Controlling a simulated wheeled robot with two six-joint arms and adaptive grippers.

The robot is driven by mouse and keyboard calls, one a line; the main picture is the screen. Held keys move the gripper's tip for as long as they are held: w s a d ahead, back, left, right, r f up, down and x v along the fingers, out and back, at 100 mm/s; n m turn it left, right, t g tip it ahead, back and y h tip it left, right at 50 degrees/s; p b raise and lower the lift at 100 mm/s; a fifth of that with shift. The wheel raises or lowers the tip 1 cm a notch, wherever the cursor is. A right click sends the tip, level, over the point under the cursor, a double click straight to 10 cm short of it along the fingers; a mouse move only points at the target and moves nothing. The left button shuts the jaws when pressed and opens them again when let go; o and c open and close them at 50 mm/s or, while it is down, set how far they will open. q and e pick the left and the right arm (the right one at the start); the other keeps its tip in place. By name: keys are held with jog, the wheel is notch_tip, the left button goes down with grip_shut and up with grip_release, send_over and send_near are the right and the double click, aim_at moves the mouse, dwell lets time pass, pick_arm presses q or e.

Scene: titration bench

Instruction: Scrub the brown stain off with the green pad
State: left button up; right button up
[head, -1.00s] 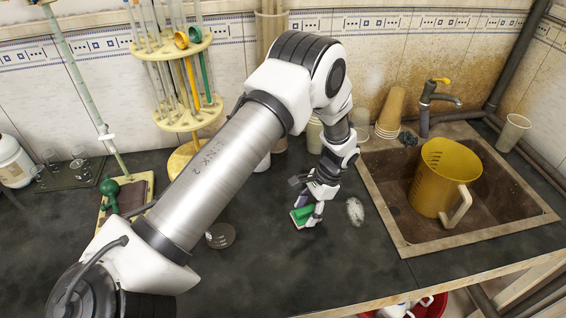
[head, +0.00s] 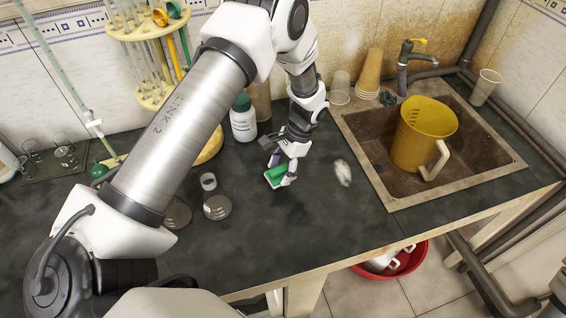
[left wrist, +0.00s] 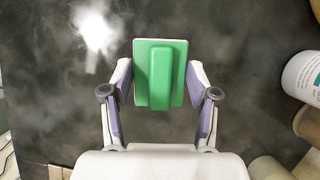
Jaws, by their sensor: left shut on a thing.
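The green pad (head: 276,175), a green block on a pale backing, is held in my left gripper (head: 282,169) just above or on the dark bench top, left of the sink. In the left wrist view the pad (left wrist: 160,75) sits between the two fingers of my left gripper (left wrist: 158,90), which are closed on its sides. I cannot make out a brown stain on the bench; the pad and gripper may hide it. Whether the pad touches the bench is unclear. My right gripper is not in view.
The sink (head: 385,197) with a yellow jug (head: 421,135) is at the right. A whitish patch (head: 342,172) shows between pad and sink. A white bottle (head: 243,120) stands behind the arm. Bare bench lies in front of the pad.

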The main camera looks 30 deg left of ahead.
pick_arm(q)
notch_tip(320, 180, up, 3)
jog(key=shift+s+a+f+p, duration=0.1)
jog(key=shift+a+p, duration=0.05)
jog(key=shift+p, duration=0.7)
jog(key=shift+r, duration=0.3)
